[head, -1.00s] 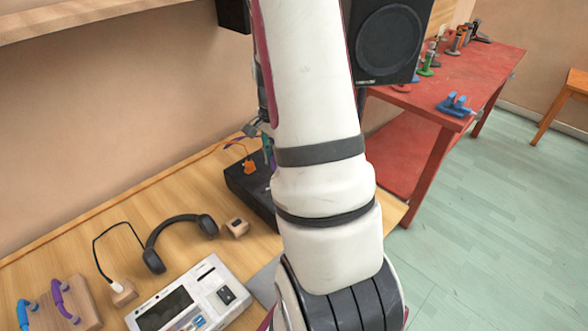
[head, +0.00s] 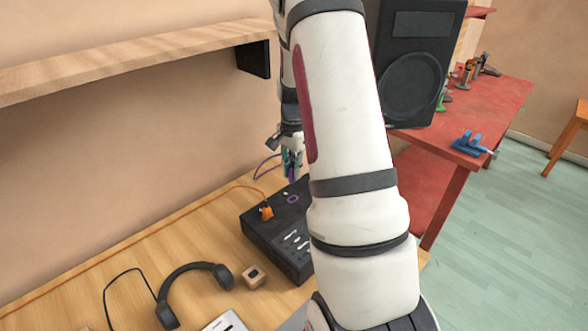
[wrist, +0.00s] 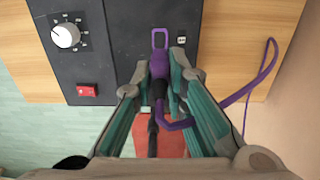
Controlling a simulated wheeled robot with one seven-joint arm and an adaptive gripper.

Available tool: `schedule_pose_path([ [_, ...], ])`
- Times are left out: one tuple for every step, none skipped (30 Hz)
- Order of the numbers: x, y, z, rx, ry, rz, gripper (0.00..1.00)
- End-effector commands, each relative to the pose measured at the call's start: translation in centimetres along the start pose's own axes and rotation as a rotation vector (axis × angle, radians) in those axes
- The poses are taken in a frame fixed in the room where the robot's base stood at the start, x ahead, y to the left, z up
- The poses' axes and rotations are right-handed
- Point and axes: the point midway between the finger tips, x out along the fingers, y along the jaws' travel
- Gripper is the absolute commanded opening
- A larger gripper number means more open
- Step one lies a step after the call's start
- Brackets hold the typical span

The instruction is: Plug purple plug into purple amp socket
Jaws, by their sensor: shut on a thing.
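The black amp (head: 262,226) stands on the wooden bench. The purple outline of its socket (head: 292,198) shows on its top, near the back; in the wrist view the purple-rimmed socket (wrist: 160,33) lies just beyond my fingertips. My gripper (wrist: 160,72) is shut on the purple plug (wrist: 159,90), with the teal-padded fingers on both sides of it. In the head view my gripper (head: 291,165) is above the amp's back part. A purple cable (wrist: 262,75) loops to the right.
An orange plug (head: 267,212) sits on the amp with its cable along the bench. The amp also has a white knob (wrist: 66,35) and red switch (wrist: 88,90). Headphones (head: 170,290) lie in front. A speaker (head: 415,75) and red table (head: 480,130) are to the right.

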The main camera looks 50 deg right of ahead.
Motion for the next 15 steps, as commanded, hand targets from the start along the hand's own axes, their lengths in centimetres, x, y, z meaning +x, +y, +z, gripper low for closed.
schedule_pose_path([
  [0.3,0.0,0.0,0.001,-0.001,0.001,0.00],
  [0.4,0.0,0.0,0.001,-0.001,0.001,0.00],
  [0.7,-0.1,0.0,0.001,-0.001,0.000,0.00],
  [0.9,-0.1,0.0,0.001,0.000,0.000,0.00],
  [1.1,-0.1,0.0,0.001,0.000,0.000,0.00],
  [1.4,-0.1,0.0,0.002,-0.001,0.000,0.00],
  [1.6,-0.1,0.0,0.002,-0.001,0.000,0.00],
  [1.9,-0.1,0.0,0.002,-0.001,0.001,0.00],
  [2.3,-0.1,0.0,0.002,-0.002,0.001,0.00],
  [2.5,-0.1,0.0,0.002,-0.002,0.001,0.00],
  [2.8,-0.1,0.0,0.002,-0.001,0.001,0.00],
  [3.2,-0.1,0.0,0.002,-0.001,0.001,0.00],
  [3.5,-0.1,0.0,0.001,-0.001,0.001,0.00],
  [3.8,-0.1,0.0,0.001,-0.001,0.002,0.00],
  [4.1,-0.1,0.0,0.001,-0.001,0.001,0.00],
])
